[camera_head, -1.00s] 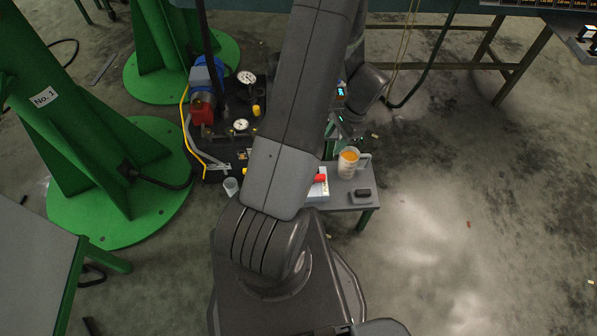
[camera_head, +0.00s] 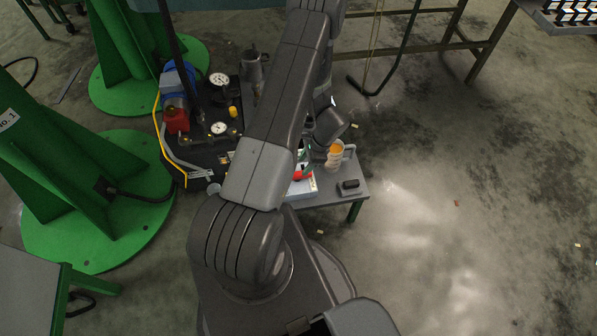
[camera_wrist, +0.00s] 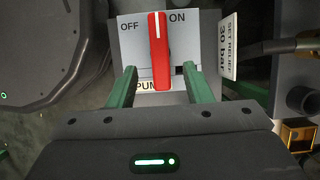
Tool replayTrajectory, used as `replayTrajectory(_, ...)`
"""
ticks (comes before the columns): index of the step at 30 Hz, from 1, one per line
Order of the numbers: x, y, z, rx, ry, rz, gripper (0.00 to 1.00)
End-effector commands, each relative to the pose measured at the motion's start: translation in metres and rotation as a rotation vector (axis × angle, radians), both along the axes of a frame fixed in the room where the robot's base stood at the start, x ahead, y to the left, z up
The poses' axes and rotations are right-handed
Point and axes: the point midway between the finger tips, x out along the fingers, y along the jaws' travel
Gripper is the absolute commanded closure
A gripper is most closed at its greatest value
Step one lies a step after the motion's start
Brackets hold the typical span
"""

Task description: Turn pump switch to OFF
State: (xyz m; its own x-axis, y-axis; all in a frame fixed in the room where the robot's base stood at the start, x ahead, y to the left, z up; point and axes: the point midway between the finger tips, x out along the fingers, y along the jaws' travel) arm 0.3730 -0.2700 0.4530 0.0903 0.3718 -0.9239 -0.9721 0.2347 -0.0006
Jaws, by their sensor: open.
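The pump switch (camera_wrist: 160,50) is a red handle on a grey box (camera_wrist: 130,52), with OFF printed to its upper left and ON to its upper right. The handle stands nearly upright in the wrist view, its white mark pointing up between the two labels. My gripper (camera_wrist: 160,70) is open. Its green fingers are on either side of the handle's lower part, with gaps on both sides. The "PUMP" label below is partly hidden. In the head view, the red handle (camera_head: 299,175) shows on the box, partly hidden by my arm.
A "SET RELIEF 30 bar" plate (camera_wrist: 229,46) stands close right of the switch. A jug with orange contents (camera_head: 335,153) and a small black item (camera_head: 349,184) are on the grey table. Gauges (camera_head: 219,79) and a red part (camera_head: 176,121) are at left.

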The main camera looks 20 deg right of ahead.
Motion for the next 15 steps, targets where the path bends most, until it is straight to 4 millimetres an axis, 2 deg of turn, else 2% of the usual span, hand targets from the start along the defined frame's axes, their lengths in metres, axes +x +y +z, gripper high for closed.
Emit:
replayTrajectory(1,0.000,0.005,-0.011,0.003,0.003,0.002,0.55)
replayTrajectory(6,0.003,0.015,-0.037,0.001,0.001,0.002,0.55)
replayTrajectory(15,0.005,0.022,-0.055,0.000,0.000,0.001,0.55)
